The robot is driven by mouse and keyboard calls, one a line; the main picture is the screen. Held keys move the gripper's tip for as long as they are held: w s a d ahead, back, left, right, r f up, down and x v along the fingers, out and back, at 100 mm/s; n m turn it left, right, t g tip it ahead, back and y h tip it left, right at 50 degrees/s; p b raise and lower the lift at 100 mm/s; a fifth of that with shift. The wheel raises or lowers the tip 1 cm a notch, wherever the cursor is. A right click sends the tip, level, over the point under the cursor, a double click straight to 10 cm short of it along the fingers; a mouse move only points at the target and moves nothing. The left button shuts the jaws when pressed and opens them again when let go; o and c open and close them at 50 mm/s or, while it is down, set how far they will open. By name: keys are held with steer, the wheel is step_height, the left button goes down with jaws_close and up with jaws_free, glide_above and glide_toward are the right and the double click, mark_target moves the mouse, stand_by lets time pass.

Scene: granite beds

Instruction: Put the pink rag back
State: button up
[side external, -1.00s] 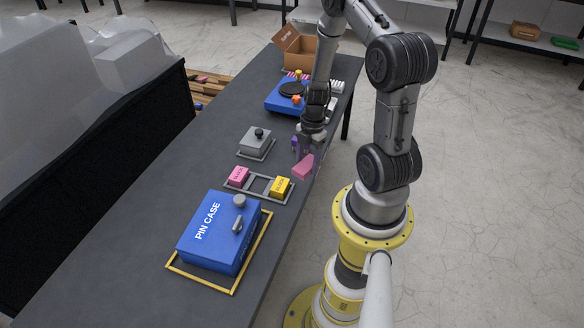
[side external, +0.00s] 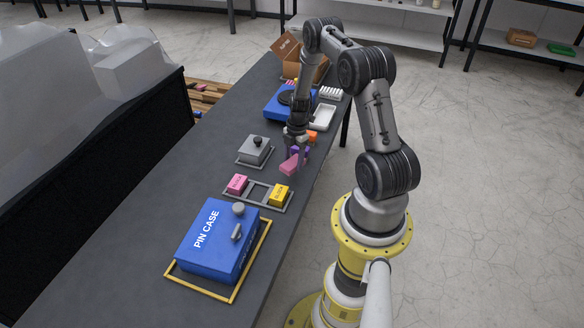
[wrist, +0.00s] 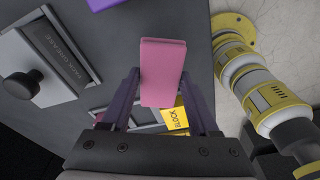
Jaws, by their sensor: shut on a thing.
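My gripper (side external: 298,150) is shut on the pink rag (side external: 289,164), a flat pink slab, and holds it over the table, between the grey box and the right edge. In the wrist view the pink rag (wrist: 162,72) sits between the two dark purple fingers. A grey rack (side external: 259,193) lies nearer the camera than the rag. A pink block (side external: 237,184) sits at its left end and a yellow block (side external: 279,195) at its right end, with bare room between. In the wrist view the yellow block (wrist: 176,118) shows partly behind the rag.
A grey box with a black knob (side external: 255,150) stands left of my gripper. The blue pin case (side external: 218,240) stands in a yellow frame at the front. Behind my gripper are an orange piece (side external: 312,136), a blue unit (side external: 272,112), a white tray (side external: 323,119) and a carton (side external: 287,50).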

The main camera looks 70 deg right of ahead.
mark_target(292, 168)
steer(key=shift+w+d+f, duration=0.2)
steer(key=shift+d+f, duration=0.05)
steer(key=shift+f, duration=0.15)
steer(key=shift+w+d+f, duration=0.1)
steer(key=shift+f, duration=0.8)
steer(key=shift+w+d+f, duration=0.1)
steer(key=shift+f, duration=0.75)
steer(key=shift+f, duration=0.1)
steer(key=o, duration=1.2)
